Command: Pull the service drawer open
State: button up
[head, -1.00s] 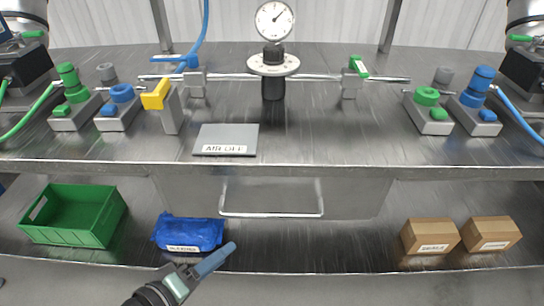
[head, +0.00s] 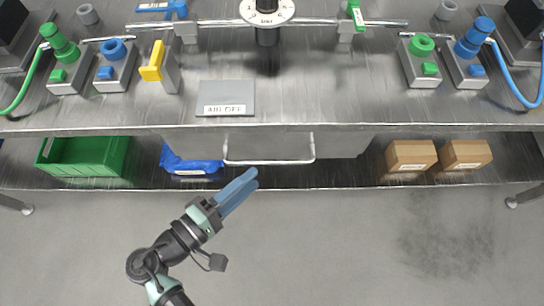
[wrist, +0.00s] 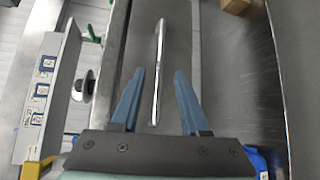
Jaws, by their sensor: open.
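The service drawer (head: 340,146) is a grey metal front under the worktop, and looks closed. Its handle (head: 268,161) is a pale metal bar across the front. My gripper (head: 250,178) has blue fingers and points up and right in the head view, its tips just below the handle's left half. In the wrist view my gripper (wrist: 159,78) is open, and the handle (wrist: 159,62) runs lengthwise between the two fingers in the picture. Nothing is gripped. I cannot tell the exact gap between fingertips and handle.
On the lower shelf are a green crate (head: 128,158) and a blue packet (head: 190,166) left of the drawer, and two cardboard boxes (head: 411,156) (head: 466,154) to the right. The worktop edge (head: 420,127) overhangs the drawer. The floor (head: 340,245) in front is clear.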

aim_at(272, 161)
jog(key=x, duration=0.7)
jog(key=shift+w+d, duration=0.15)
jog(key=shift+w, duration=0.1)
grip_shut()
dwell(1.1)
